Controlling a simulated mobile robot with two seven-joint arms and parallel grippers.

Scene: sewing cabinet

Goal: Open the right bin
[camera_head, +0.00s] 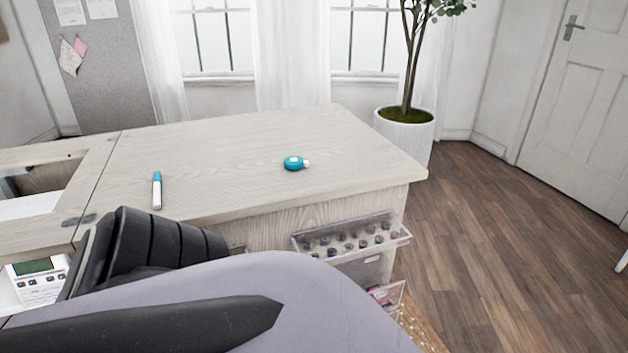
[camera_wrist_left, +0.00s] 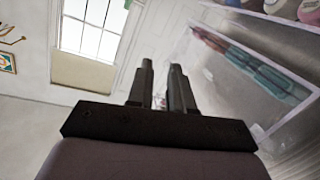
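A clear upper bin (camera_head: 395,244) holding rows of small dark-topped bottles juts from the side of the wooden cabinet (camera_head: 270,225). Part of a lower clear bin (camera_head: 390,293) with pink contents shows below it; my arm hides the rest. I cannot tell which one is the right bin. In the left wrist view, my left gripper (camera_wrist_left: 161,66) is empty, its two dark fingers a small gap apart. A clear bin wall (camera_wrist_left: 225,85) with long blue and reddish items behind it stands just right of the fingers, apart from them. My right gripper is not in view.
A teal-capped marker (camera_head: 157,190) and a round teal tape measure (camera_head: 294,163) lie on the cabinet top. A potted tree (camera_head: 405,130) stands behind the cabinet's right corner. Wooden floor (camera_head: 490,250) is open to the right. My arm covers the lower foreground.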

